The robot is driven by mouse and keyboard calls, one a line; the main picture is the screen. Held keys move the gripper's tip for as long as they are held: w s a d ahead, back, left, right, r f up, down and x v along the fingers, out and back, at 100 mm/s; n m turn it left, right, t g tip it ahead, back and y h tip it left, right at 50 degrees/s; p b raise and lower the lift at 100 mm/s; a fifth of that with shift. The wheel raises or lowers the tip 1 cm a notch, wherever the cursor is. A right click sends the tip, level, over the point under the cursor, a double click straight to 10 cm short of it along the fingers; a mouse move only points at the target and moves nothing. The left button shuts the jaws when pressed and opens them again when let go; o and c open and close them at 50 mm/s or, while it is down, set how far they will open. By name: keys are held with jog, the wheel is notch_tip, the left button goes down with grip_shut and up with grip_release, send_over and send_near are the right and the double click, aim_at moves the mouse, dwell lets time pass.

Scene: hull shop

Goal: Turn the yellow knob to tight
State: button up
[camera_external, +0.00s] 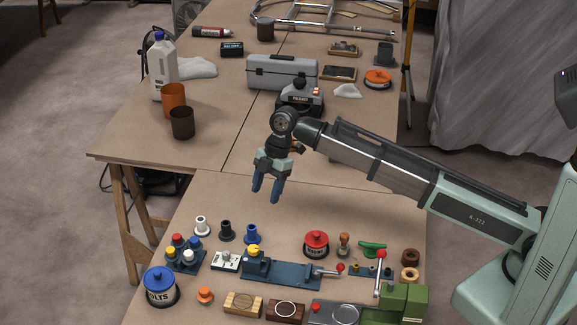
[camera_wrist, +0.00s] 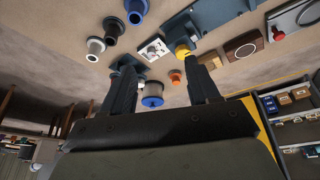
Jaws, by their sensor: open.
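The yellow knob (camera_external: 254,250) sits at the left end of a dark blue fixture (camera_external: 290,274) on the near table. The fixture has a lever with a red ball at its right end. The knob also shows in the wrist view (camera_wrist: 182,51), between the fingers and nearer the right one, in the background. My gripper (camera_external: 267,192) is open and empty, pointing down. It hangs in the air above and behind the knob, apart from it. In the wrist view both fingers (camera_wrist: 167,62) are spread. I cannot read any tight marking.
A cluster of coloured knobs (camera_external: 184,258) and a white switch box (camera_external: 226,261) stand left of the fixture. The table beneath my gripper is mostly clear.

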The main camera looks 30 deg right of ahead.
aim_at(254, 247)
jog(key=s+a+r+n, duration=0.1)
jog(key=s+a, duration=0.2)
jog(key=s, duration=0.1)
jog(key=shift+g, duration=0.4)
jog(key=x, duration=1.3)
jog(key=shift+s+a+f, duration=0.2)
jog(key=shift+a+f, duration=0.05)
jog(key=shift+a, duration=0.05)
jog(key=c, duration=1)
